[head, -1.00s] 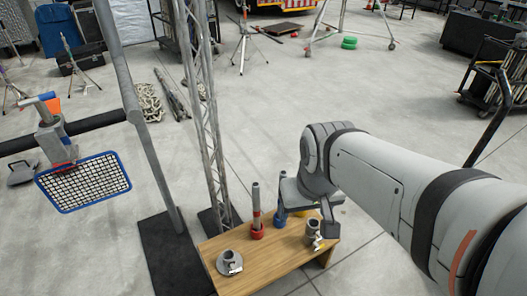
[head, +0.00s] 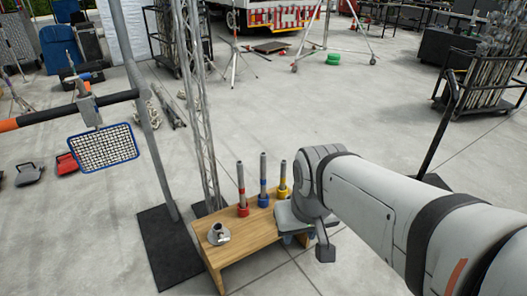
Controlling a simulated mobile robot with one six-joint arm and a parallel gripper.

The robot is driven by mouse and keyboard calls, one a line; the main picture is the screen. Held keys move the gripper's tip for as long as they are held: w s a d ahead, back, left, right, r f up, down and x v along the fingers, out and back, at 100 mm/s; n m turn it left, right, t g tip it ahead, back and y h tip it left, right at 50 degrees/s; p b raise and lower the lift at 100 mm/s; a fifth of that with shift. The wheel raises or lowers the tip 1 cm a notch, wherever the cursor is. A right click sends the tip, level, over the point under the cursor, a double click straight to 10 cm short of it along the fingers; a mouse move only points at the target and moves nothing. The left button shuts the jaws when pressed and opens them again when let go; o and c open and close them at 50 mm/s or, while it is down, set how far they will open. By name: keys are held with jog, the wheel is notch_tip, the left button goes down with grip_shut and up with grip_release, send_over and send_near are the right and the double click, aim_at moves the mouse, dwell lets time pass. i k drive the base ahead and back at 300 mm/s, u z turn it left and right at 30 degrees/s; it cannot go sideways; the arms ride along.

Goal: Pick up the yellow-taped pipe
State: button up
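The yellow-taped pipe (head: 283,176) stands upright in a yellow base at the right of the row on a small wooden table (head: 240,252). A blue-taped pipe (head: 263,178) and a red-taped pipe (head: 241,188) stand upright to its left in matching bases. My gripper (head: 309,243) is over the table's right end, to the right of and below the yellow-taped pipe in the picture, apart from it. One finger shows pointing down. The other finger is not clear, so its opening cannot be judged.
A grey collar-like fitting (head: 219,234) lies at the table's left end. A lattice truss (head: 198,120) and a grey pole (head: 147,120) on a black base plate (head: 172,250) rise behind and left. Open concrete floor lies beyond the table.

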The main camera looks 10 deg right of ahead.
aim_at(283, 163)
jog(key=z, duration=0.35)
jog(key=i, duration=0.95)
jog(key=z, duration=0.9)
jog(key=k, duration=0.85)
jog(key=u, duration=0.65)
jog(key=i, duration=1)
jog(key=u, duration=0.05)
